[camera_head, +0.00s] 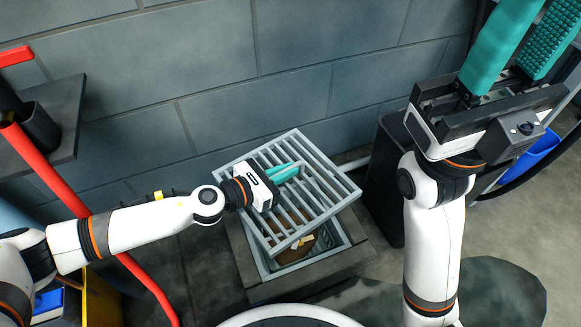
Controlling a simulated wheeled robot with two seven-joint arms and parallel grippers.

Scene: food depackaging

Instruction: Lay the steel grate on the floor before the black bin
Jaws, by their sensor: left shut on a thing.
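The steel grate (318,205) is a square grey frame with parallel bars. It sits tilted and turned over a square opening with a grey rim (345,238) in a dark block. My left gripper (285,172), with teal fingers, reaches in from the left and is shut on the grate near its middle. My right gripper (508,45) is raised at the upper right, its two teal fingers spread apart and empty. The black bin (383,190) stands right of the grate, partly hidden by my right arm.
A grey block wall (220,70) runs behind. A red pipe or hose (58,180) crosses the left side. A dark shelf (62,115) juts out at left. Brownish contents (318,244) show inside the opening. Floor with a dark wet-looking patch (500,290) lies at the lower right.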

